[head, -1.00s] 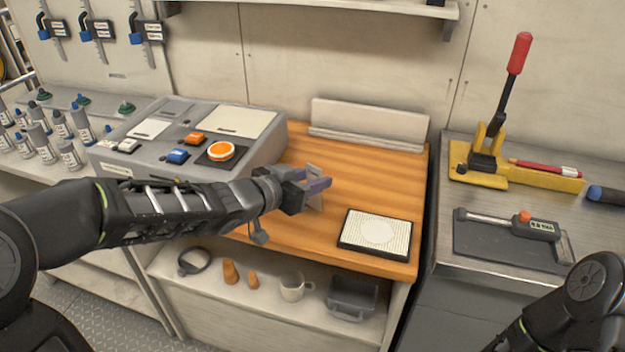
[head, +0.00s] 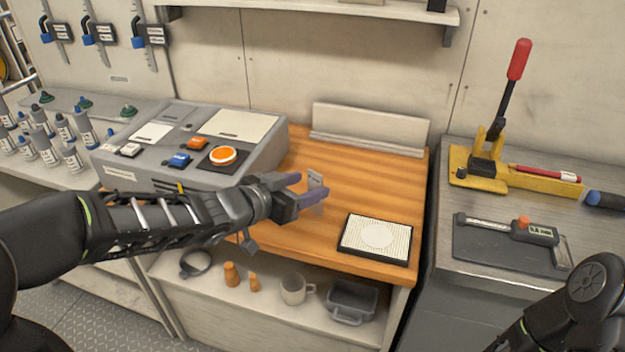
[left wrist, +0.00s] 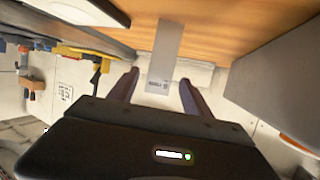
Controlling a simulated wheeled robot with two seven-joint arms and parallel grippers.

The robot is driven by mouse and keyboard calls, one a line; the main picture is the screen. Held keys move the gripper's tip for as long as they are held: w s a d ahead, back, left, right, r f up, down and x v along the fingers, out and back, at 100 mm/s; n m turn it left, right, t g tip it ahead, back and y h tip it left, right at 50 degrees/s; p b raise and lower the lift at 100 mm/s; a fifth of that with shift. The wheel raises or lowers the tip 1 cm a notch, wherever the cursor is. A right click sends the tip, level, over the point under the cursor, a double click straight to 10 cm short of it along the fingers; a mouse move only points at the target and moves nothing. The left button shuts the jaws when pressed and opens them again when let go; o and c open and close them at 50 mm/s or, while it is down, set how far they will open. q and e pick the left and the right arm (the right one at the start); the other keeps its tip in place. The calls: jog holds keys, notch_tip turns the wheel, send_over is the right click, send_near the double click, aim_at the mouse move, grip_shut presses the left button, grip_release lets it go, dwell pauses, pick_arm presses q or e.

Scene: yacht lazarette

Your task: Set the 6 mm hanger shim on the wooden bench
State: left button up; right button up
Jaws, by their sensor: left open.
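The hanger shim is a small flat grey plate (head: 317,180) with a dark label, at the middle of the wooden bench (head: 360,185). It appears to stand on the wood, but I cannot tell exactly how it rests. My left gripper (head: 306,188) is open beside it, and its near finger hides the plate's lower part. In the left wrist view the shim (left wrist: 167,55) is a long grey strip, its labelled end lying between the spread fingertips (left wrist: 159,82) with gaps on both sides. My right gripper is out of view.
A grey control console (head: 190,140) stands left of the gripper. A black-framed pad (head: 376,237) lies at the bench's front right. A backrest board (head: 370,125) stands behind. A steel bench (head: 470,235) with a caliper and yellow lever tool is to the right. Bare wood lies between.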

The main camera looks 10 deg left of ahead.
pick_arm(q)
jog(key=p+v, duration=0.3)
jog(key=v, duration=0.6)
